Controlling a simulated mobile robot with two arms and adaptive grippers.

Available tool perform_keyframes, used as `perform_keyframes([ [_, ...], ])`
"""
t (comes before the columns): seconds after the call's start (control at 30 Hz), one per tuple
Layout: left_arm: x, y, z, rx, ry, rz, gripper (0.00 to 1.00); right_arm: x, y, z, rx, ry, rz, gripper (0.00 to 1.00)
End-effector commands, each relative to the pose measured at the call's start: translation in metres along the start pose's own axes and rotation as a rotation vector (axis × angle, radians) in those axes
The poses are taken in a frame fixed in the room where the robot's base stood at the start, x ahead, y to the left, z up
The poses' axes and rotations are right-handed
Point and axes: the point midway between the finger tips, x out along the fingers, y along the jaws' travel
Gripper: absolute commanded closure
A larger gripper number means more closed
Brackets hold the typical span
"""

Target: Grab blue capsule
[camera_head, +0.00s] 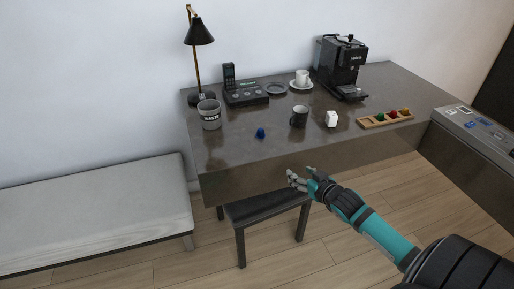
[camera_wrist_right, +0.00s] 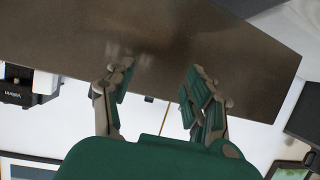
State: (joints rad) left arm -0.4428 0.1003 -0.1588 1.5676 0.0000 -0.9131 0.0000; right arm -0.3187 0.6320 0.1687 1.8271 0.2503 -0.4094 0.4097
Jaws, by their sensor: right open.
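The blue capsule (camera_head: 260,133) lies on the dark table (camera_head: 222,160), towards its front left, in the head view. My right gripper (camera_head: 300,178) is open and empty in front of the table's front edge, below and to the right of the capsule in the picture, clearly apart from it. In the right wrist view, the two fingers of my right gripper (camera_wrist_right: 155,88) are spread apart with nothing between them. I cannot make out the capsule in the right wrist view. My left gripper is not in view.
A dark mug (camera_head: 299,117) and a white carton-like item (camera_head: 331,119) stand right of the capsule. A cup-like container (camera_head: 210,114) stands to its left, and a wooden holder (camera_head: 372,124) with coloured capsules farther right. A stool (camera_head: 266,208) sits under the table front.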

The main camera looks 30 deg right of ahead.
Motion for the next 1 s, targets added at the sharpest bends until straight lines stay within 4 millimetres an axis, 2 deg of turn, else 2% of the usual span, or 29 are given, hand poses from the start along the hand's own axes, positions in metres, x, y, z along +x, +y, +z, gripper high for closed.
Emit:
perform_keyframes([
  [0.03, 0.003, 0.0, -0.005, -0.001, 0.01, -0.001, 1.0, -0.003, -0.009, -0.024, -0.006, 0.06, -0.028, 0.45],
  [0.1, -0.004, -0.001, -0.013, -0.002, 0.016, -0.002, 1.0, -0.013, -0.02, -0.056, -0.006, 0.119, -0.059, 0.45],
  [0.23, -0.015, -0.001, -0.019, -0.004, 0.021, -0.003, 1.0, -0.025, -0.034, -0.089, -0.006, 0.177, -0.096, 0.45],
  [0.37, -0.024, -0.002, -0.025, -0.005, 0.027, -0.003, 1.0, -0.018, -0.038, -0.1, -0.006, 0.193, -0.104, 0.45],
  [0.8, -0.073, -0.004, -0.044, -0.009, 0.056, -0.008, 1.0, 0.06, -0.045, -0.115, -0.005, 0.193, -0.102, 0.45],
  [1.0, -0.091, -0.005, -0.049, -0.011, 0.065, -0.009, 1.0, 0.085, -0.048, -0.119, -0.007, 0.191, -0.103, 0.45],
])
